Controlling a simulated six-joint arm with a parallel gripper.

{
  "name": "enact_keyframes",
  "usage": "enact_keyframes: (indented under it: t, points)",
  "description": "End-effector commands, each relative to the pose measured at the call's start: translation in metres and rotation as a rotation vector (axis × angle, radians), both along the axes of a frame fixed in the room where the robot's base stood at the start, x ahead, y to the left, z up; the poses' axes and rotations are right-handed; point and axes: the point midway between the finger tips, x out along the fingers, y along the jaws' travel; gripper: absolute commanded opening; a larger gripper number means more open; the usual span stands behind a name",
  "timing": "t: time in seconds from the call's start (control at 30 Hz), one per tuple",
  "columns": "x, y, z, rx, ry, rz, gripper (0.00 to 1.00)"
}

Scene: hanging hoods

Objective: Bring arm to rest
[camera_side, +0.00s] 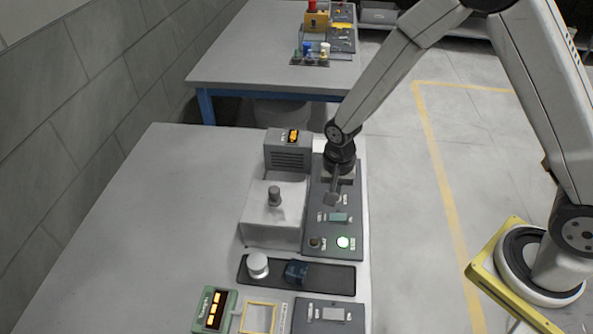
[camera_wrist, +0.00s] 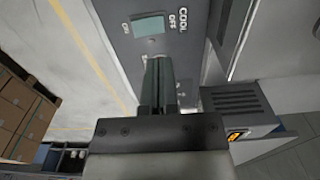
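My gripper (camera_side: 332,198) points down over the upper part of a dark grey control panel (camera_side: 328,254) on the near table. In the wrist view, its two dark fingers (camera_wrist: 160,85) lie close together, with nothing visible between them. The panel (camera_wrist: 203,15) there shows a pale teal switch (camera_wrist: 149,26) and the words COOL, OFF and ON. The side view shows the teal switch (camera_side: 338,217), a lit green-white button (camera_side: 343,242) and a dark brown button (camera_side: 315,243). I cannot tell whether the fingertips touch the panel.
A grey hood-like box (camera_side: 273,222) with a knob stands left of the panel, below a vented unit (camera_side: 288,154). A black tray (camera_side: 327,278) holds a silver knob (camera_side: 257,265) and a blue piece (camera_side: 296,271). The table's left side is clear. Another table (camera_side: 245,70) stands behind.

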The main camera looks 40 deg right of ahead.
Motion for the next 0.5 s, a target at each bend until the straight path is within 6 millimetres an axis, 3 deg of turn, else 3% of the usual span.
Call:
enact_keyframes:
  t: [0.27, 0.5]
  points:
    - [-0.001, -0.001, 0.003, 0.001, -0.004, 0.011, 0.00]
    - [-0.009, -0.013, 0.027, 0.004, -0.037, 0.114, 0.00]
